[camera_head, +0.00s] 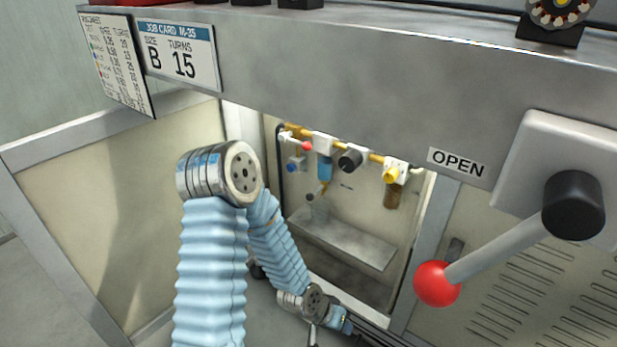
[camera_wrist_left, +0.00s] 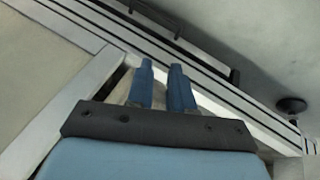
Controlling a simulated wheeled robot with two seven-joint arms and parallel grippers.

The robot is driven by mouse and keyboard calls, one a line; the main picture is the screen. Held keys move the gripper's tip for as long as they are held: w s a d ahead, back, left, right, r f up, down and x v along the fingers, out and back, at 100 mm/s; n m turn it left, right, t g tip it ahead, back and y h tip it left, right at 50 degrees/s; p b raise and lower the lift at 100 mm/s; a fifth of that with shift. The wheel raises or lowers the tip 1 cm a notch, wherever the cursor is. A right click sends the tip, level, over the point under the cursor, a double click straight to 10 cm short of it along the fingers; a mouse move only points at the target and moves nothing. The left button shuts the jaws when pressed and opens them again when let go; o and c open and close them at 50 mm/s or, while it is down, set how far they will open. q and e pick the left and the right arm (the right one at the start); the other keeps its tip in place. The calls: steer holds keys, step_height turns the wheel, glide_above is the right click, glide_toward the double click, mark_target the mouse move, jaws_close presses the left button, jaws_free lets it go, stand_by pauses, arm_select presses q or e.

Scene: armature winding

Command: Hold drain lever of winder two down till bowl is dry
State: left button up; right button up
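The open bay under the machine's bench holds a row of air fittings. A blue bowl (camera_head: 325,168) hangs on the left and a brown, amber-looking bowl (camera_head: 394,196) hangs on the right. A small brass-coloured part shows under the blue bowl, too small to tell if it is the drain lever. I cannot tell whether either bowl holds liquid. My left arm bends down in front of the bay, its wrist low and well below the bowls. In the left wrist view my left gripper (camera_wrist_left: 161,70) is empty, its blue fingers slightly apart. My right gripper is not in view.
A black knob (camera_head: 350,159) and a yellow knob (camera_head: 391,175) sit along the fittings. A grey sloped shelf (camera_head: 345,242) lies below them. A large lever with a red ball (camera_head: 437,284) juts out at right, beside an OPEN label (camera_head: 458,163). The bench edge overhangs the bay.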

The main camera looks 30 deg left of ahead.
arm_select(q)
steer(key=w+a+r+t+p, duration=0.1)
steer(key=w+a+r, duration=0.1)
steer(key=r, duration=0.4)
steer(key=w+a+r+m+t+y+p, duration=0.1)
steer(key=w+a+r+p, duration=0.1)
steer(key=a+r, duration=0.3)
steer(key=w+a+r+t+p, duration=0.2)
steer(key=a+r, duration=0.2)
steer(key=r, duration=0.5)
steer(key=shift+r+y, duration=0.1)
steer(key=shift+y, duration=0.3)
jaws_close()
steer(key=a+r+m+t+y+p, duration=0.1)
steer(key=a+r, duration=0.3)
steer(key=r, duration=0.3)
steer(key=a+r+t+y+p, duration=0.1)
steer(key=a+r+p, duration=0.1)
steer(key=a+r, duration=0.2)
step_height(320, 180, up, 4)
steer(key=shift+s+f+m+t, duration=0.2)
steer(key=shift+f+m+t, duration=0.1)
steer(key=shift+m, duration=0.1)
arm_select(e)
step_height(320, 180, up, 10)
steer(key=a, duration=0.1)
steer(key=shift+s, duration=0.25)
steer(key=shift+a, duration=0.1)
